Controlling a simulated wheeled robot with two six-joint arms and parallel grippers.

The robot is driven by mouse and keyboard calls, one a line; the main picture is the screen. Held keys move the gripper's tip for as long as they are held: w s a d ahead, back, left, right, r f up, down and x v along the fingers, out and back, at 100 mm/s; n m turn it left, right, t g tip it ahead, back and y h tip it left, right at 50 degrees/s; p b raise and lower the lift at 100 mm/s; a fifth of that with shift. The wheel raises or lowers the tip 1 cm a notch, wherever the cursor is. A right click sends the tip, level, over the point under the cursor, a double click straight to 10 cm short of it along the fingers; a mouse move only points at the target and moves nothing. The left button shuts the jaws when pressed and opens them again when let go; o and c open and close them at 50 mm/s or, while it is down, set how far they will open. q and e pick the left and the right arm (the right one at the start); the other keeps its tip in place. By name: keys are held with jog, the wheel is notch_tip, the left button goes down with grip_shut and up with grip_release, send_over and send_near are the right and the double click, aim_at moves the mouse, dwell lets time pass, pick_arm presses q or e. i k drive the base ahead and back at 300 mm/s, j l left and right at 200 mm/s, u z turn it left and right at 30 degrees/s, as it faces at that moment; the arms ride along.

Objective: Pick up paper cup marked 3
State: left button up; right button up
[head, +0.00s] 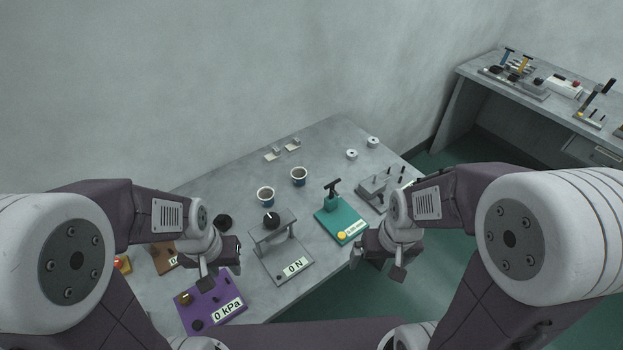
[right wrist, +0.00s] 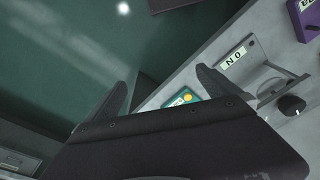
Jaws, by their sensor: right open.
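Two paper cups stand upright on the grey table: a nearer cup (head: 265,195) and a farther cup (head: 299,176). Both are pale with a blue band and a dark inside; no number can be read on either, so I cannot tell which is marked 3. My left gripper (head: 220,268) hangs over the purple 0 kPa device, left of and nearer than the cups. My right gripper (head: 383,266) is at the table's front right edge, away from both cups. It is open and empty, its fingers spread in the right wrist view (right wrist: 160,80).
A grey 0 N press (head: 274,235) stands just in front of the nearer cup. A teal device (head: 341,220) with a black handle is to its right. The purple device (head: 212,303) is at the front left. A grey block with pins (head: 375,189) and small white pieces (head: 352,154) lie farther right.

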aim_at(299, 174)
jog(key=l+u, duration=0.2)
jog(key=u, duration=0.2)
jog(key=l+u, duration=0.2)
jog(key=u, duration=0.2)
jog(key=l+u, duration=0.45)
jog(key=u, duration=0.3)
